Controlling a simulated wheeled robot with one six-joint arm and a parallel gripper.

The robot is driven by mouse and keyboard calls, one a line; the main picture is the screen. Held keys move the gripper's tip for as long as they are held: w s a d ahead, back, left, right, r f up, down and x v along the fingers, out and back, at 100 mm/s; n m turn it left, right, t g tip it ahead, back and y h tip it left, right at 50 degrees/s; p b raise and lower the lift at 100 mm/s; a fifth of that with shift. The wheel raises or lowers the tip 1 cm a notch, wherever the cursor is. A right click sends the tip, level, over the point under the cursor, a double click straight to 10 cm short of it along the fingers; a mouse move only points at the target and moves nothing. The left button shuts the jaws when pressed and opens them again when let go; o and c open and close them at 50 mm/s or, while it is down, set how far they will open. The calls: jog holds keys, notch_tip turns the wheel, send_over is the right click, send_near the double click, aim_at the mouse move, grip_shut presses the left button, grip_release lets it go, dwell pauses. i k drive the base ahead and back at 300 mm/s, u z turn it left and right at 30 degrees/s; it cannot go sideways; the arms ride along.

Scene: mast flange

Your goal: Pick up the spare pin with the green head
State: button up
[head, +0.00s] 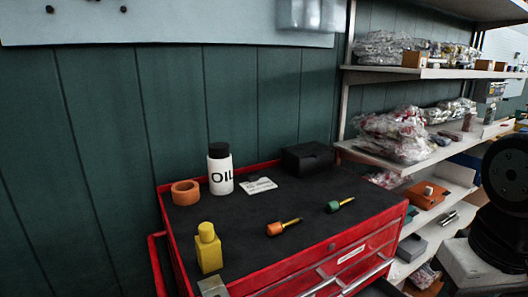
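The pin with the green head (334,206) lies on the black top of a red tool chest (368,226), right of centre, near the front right edge. Its thin yellowish shaft points right and slightly away. A similar pin with an orange head (274,229) lies to its left and nearer the front, apart from it. Nothing covers the green-headed pin. My gripper is not in view; a black rounded part at the right edge looks like my arm.
A white oil bottle (220,173), an orange ring (186,193), a white card (259,186) and a black box (308,158) stand toward the back. A yellow bottle (208,251) is front left. Loaded shelves (400,73) rise behind right. The mat around the green-headed pin is clear.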

aim_at(331, 207)
jog(key=k, duration=1)
jog(key=z, duration=0.95)
jog(key=i, duration=0.8)
jog(key=u, duration=0.9)
